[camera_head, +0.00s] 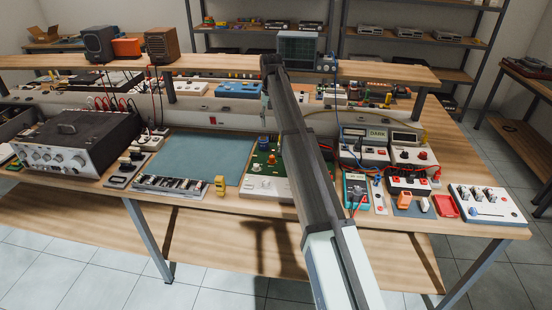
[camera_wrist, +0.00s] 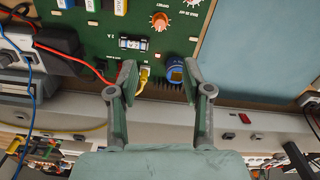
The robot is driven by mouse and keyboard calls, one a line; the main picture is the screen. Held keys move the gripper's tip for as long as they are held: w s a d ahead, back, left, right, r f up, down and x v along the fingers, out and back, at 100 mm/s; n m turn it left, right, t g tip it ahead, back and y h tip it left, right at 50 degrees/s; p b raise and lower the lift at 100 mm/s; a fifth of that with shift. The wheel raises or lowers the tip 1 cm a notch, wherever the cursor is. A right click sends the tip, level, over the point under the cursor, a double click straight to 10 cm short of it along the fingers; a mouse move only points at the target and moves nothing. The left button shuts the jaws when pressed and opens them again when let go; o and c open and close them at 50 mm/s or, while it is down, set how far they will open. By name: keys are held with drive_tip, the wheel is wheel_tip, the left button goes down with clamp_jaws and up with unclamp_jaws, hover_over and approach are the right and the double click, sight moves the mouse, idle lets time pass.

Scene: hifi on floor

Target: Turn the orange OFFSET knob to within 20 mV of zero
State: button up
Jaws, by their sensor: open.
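The orange OFFSET knob (camera_wrist: 159,21) sits on a green circuit board (camera_wrist: 185,35) near the top of the wrist view. My gripper (camera_wrist: 160,73) is open, with its two fingers apart and nothing held between them. The knob lies beyond the fingertips in the picture, apart from them. A blue round part (camera_wrist: 175,68) and a yellow plug (camera_wrist: 144,76) show between the fingers. In the head view the green board (camera_head: 283,186) is partly hidden by my arm, and my gripper cannot be made out.
A pale knob (camera_wrist: 193,2) is close to the orange one. A red cable (camera_wrist: 62,55) runs to the board. In the head view, a teal mat (camera_head: 205,155) is clear left of the board. Meters and cabled boxes (camera_head: 365,150) crowd its right.

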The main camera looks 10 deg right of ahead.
sight(272, 157)
wheel_tip(272, 157, down, 17)
drive_tip(key=p, duration=0.4)
drive_tip(key=shift+f, duration=0.1)
clamp_jaws()
